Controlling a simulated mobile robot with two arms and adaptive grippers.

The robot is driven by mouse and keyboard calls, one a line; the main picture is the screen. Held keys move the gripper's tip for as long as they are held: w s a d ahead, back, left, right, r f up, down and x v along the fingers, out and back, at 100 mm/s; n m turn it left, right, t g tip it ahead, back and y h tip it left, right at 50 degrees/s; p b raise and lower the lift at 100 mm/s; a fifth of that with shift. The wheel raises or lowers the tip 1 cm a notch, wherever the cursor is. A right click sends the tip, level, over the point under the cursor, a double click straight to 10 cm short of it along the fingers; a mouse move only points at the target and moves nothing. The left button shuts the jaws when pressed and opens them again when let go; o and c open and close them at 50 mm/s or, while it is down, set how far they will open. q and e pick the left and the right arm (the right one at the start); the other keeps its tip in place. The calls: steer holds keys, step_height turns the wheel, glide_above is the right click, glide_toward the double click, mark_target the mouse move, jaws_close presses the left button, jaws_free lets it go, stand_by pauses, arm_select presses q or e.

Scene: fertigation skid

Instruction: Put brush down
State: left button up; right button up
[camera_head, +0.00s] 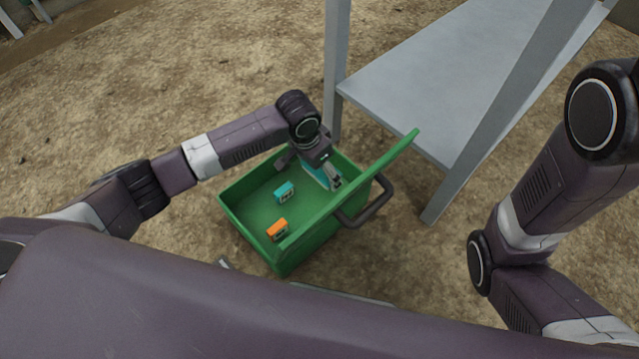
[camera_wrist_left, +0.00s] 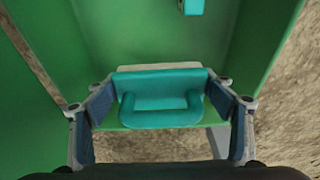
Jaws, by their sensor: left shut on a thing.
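The brush (camera_wrist_left: 160,88) is teal with a loop handle and a pale strip along its far edge. In the left wrist view it sits between the two fingers of my left gripper (camera_wrist_left: 160,102), which is shut on it. In the head view my left gripper (camera_head: 328,176) is over the right back part of an open green box (camera_head: 238,225). Part of the teal brush (camera_head: 314,173) shows under the gripper there. I cannot tell whether the brush touches the box floor. My right gripper is out of view.
A small teal item (camera_head: 284,192) and a small orange item (camera_head: 277,230) are inside the box. Its raised green panel (camera_head: 375,168) and dark handle (camera_head: 369,208) are at the right. A grey metal table (camera_head: 440,75) stands behind. The box floor's left part is clear.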

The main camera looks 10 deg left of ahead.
mark_target(319, 186)
arm_select(q)
steer(key=b+x, duration=0.2)
steer(key=x, duration=0.1)
steer(key=b+x, duration=0.1)
steer(key=shift+s+a+f, duration=0.2)
steer(key=shift+s+f, duration=0.15)
steer(key=shift+r, duration=0.15)
steer(key=shift+f, duration=0.45)
steer(key=shift+f, duration=0.15)
steer(key=o, duration=1.3)
